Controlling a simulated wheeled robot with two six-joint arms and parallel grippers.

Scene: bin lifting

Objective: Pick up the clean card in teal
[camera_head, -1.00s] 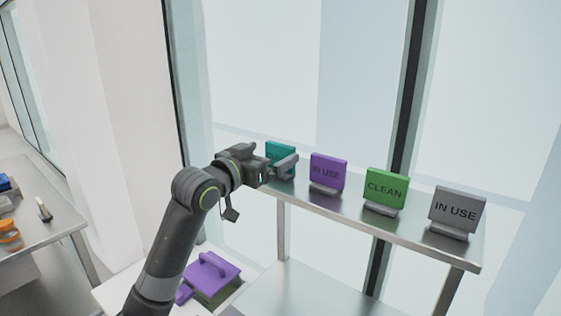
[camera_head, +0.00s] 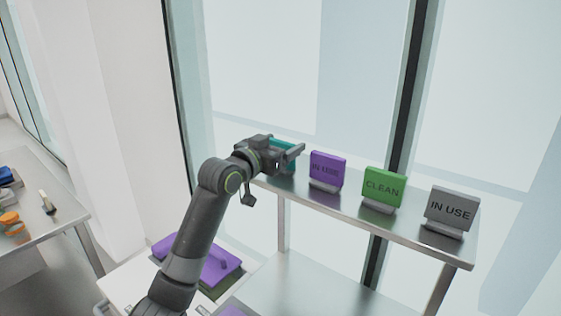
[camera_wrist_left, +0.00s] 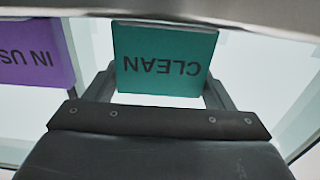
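The teal card (camera_head: 285,146) stands at the left end of the metal shelf (camera_head: 330,212), mostly hidden behind my left gripper in the head view. In the left wrist view the teal card (camera_wrist_left: 165,58) shows the word CLEAN upside down. My left gripper (camera_head: 287,149) is at the card, with its fingers spread wide. In the wrist view one finger lies along each side edge of the card, very close to it; whether they touch it is hard to tell. My right gripper is not in view.
A purple IN USE card (camera_head: 326,170), a green CLEAN card (camera_head: 383,187) and a grey IN USE card (camera_head: 450,208) stand in a row to the right on the shelf. Purple items (camera_head: 215,264) lie lower left. Glass panes stand behind the shelf.

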